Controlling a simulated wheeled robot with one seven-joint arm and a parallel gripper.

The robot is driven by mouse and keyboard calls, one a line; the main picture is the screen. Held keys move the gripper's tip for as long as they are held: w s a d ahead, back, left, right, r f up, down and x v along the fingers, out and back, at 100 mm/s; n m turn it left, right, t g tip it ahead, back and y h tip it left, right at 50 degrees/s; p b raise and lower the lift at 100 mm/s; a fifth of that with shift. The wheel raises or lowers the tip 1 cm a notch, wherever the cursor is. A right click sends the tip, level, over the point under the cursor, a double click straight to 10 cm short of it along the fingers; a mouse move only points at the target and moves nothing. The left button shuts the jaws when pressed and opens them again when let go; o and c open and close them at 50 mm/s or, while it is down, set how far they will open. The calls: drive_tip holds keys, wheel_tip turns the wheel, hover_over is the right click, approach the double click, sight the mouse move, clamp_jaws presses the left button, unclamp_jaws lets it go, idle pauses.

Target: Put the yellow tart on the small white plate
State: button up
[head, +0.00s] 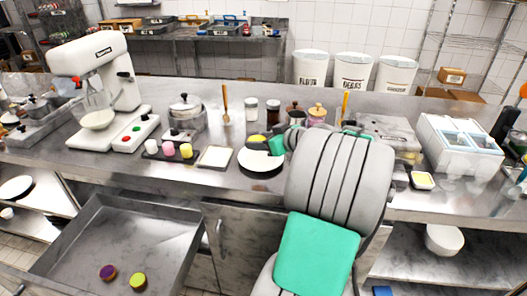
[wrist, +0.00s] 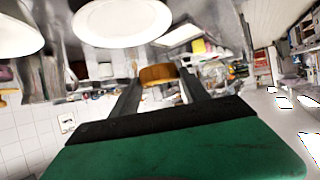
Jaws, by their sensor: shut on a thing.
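My gripper (wrist: 158,82) is shut on a tart with a brown side (wrist: 158,73), seen between the fingers in the wrist view. In the head view this tart (head: 257,139) shows a yellow top, just behind the far rim of the round white plate (head: 260,166). The plate lies bare on the steel counter. A white plate (wrist: 122,24) also shows at the top of the wrist view, apart from the tart. My arm hides part of the gripper in the head view. I cannot tell the tart's exact height above the counter.
An open drawer (head: 85,245) below holds a purple-topped tart (head: 107,272) and a yellow-green-topped one (head: 138,281).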

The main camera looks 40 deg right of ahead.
hover_over(264, 161)
drive_tip(key=f, duration=0.5)
drive_tip(key=shift+s+a+f, duration=0.15)
drive_tip(key=shift+a+f, duration=0.05)
drive_tip(key=shift+f, duration=0.05)
wheel_tip(264, 161, down, 3)
drive_tip(key=shift+d+f+p, duration=0.15)
drive_tip(key=shift+f+p, duration=0.05)
drive_tip(key=shift+p, duration=0.4)
drive_tip(key=shift+f, duration=0.15)
drive_tip(key=shift+f+b, duration=0.1)
drive_tip(key=shift+b, duration=0.25)
drive_tip(key=o, duration=0.8)
